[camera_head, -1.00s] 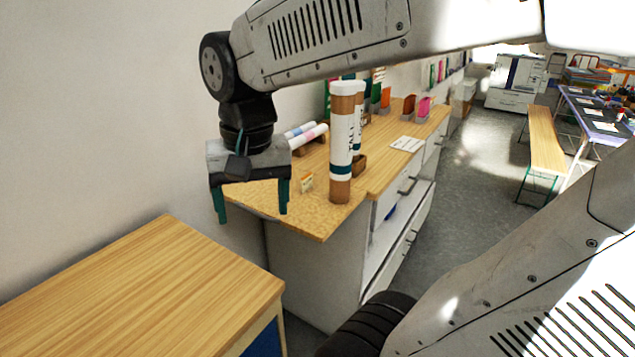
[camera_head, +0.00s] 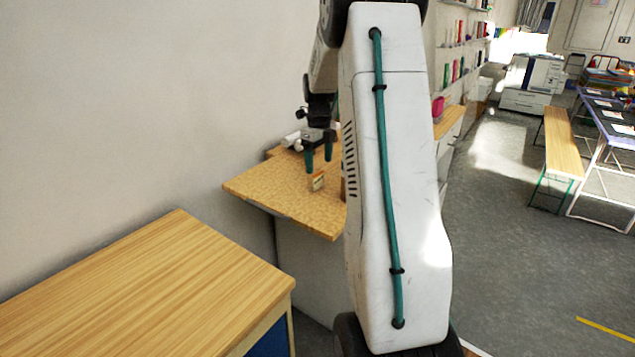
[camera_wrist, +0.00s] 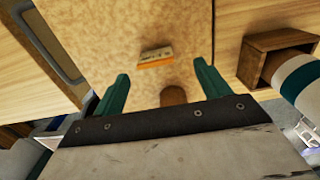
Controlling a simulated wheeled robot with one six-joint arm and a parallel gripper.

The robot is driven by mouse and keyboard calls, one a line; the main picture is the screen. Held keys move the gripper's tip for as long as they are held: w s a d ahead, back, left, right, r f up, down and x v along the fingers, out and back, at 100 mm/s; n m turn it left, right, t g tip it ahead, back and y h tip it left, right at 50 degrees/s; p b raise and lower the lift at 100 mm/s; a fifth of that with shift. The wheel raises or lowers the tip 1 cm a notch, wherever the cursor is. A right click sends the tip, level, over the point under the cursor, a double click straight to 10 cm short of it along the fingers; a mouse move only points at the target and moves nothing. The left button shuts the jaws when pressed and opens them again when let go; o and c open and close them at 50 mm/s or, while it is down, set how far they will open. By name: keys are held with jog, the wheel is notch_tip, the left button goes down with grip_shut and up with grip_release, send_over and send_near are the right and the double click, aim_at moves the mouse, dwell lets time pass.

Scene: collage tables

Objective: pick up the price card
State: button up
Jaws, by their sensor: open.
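My gripper (camera_head: 318,163) points down just above and behind the card in the head view. Its green fingers are apart and empty; they also show in the wrist view (camera_wrist: 160,88). My own arm hides the right part of the counter in the head view.
A wooden box (camera_wrist: 262,58) and a white tube with a teal band (camera_wrist: 300,80) stand right of the card in the wrist view. A wooden table (camera_head: 130,285) is at the near left. A bench (camera_head: 562,140) stands far right beyond open floor.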

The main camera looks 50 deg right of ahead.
aim_at(318, 174)
jog(key=f, duration=0.7)
jog(key=shift+a, duration=0.3)
jog(key=shift+r, duration=0.1)
jog(key=c, duration=1)
